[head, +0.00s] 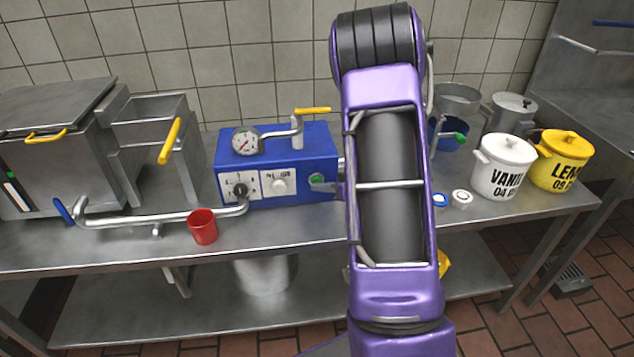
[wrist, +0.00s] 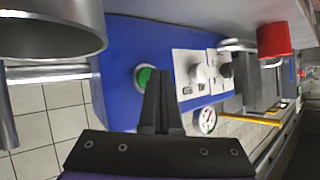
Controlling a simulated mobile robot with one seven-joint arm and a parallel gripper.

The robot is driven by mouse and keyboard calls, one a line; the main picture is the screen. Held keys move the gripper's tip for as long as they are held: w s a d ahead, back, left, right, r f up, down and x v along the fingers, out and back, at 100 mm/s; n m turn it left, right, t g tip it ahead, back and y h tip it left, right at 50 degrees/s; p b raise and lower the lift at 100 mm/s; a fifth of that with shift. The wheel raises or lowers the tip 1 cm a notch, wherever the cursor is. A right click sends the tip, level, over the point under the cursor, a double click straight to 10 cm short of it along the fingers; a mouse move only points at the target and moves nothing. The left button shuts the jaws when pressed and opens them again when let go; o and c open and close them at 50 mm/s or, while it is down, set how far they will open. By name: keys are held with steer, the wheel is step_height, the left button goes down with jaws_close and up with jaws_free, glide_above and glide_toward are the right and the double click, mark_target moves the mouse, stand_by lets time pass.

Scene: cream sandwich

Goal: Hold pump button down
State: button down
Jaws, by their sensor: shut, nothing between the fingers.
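The pump is a blue box (head: 283,149) on the steel table, with a gauge, dials and a yellow-handled valve on it. Its green button (head: 317,179) sits at the right end of the front face, just left of my purple arm. In the wrist view the green button (wrist: 144,77) shows in a silver ring on the blue housing (wrist: 122,50). My gripper (wrist: 159,74) is shut and empty, its fingertips overlapping the button's right edge in the picture. I cannot tell whether they touch it or whether it is pressed in.
A red cup (head: 202,227) stands at the table's front edge beside a steel pipe (head: 165,216). White (head: 503,166) and yellow (head: 563,160) lidded pots stand to the right. A steel cylinder (wrist: 50,35) is close at the wrist view's upper left.

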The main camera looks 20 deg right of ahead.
steer(key=shift+w+d, duration=0.15)
steer(key=shift+w, duration=0.25)
stand_by(1.6)
steer(key=shift+s, duration=0.1)
stand_by(3.9)
steer(key=shift+s+a, duration=0.25)
steer(key=shift+s, duration=0.5)
steer(key=shift+s, duration=0.1)
steer(key=shift+s+a+p, duration=0.1)
steer(key=shift+s+a, duration=0.15)
steer(key=shift+s, duration=0.5)
steer(key=shift+s+a+p, duration=0.1)
steer(key=shift+s+a, duration=0.1)
steer(key=shift+s, duration=0.6)
steer(key=shift+s+a+p, duration=0.1)
steer(key=shift+s+a, duration=0.15)
steer(key=shift+s, duration=0.5)
steer(key=shift+r, duration=0.1)
